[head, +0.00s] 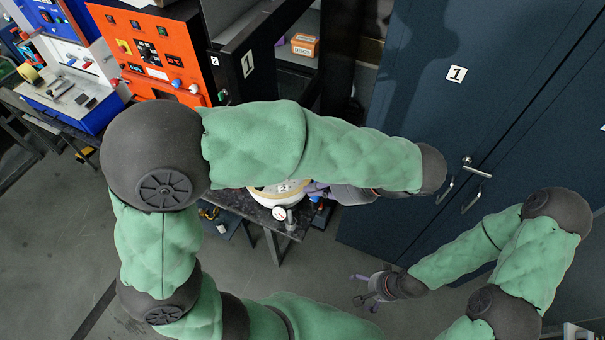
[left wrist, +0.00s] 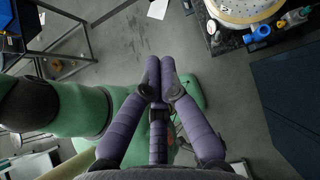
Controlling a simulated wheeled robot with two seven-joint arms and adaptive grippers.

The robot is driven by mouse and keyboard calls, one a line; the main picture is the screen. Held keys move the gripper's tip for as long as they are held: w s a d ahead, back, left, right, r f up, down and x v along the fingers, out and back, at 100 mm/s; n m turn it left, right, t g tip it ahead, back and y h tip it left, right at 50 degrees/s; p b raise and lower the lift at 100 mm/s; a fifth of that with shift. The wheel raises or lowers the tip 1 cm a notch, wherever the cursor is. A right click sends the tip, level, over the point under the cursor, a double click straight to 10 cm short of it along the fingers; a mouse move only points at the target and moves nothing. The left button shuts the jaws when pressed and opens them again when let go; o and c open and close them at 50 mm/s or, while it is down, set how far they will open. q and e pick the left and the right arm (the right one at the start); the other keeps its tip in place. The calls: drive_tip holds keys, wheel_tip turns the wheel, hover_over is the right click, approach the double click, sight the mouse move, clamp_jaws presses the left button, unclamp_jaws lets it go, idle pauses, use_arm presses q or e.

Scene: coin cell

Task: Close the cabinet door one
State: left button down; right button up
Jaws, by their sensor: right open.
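The dark blue cabinet door marked 1 (head: 425,95) fills the upper right of the head view. Its lever handle (head: 476,169) and bar handles are near its right edge. It looks flush with the neighbouring door, though my arms hide part of the front. My left gripper (head: 318,188) is partly hidden by my left arm, left of the cabinet and apart from it. The left wrist view shows its purple fingers (left wrist: 160,68) together with nothing between them. My right gripper (head: 364,288) is open and empty, low over the floor in front of the cabinet.
A black frame (head: 247,63) also marked 1 stands beside an orange machine (head: 150,50). An orange box (head: 304,45) sits on a shelf there. A dark table with a round pale device (left wrist: 240,8) is near my left gripper. Grey floor is clear at lower left.

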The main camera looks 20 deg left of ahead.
use_arm(q)
drive_tip(key=a+r+p+x, duration=0.1)
drive_tip(key=a+r+x, duration=0.1)
drive_tip(key=x, duration=1)
drive_tip(key=shift+w, duration=0.15)
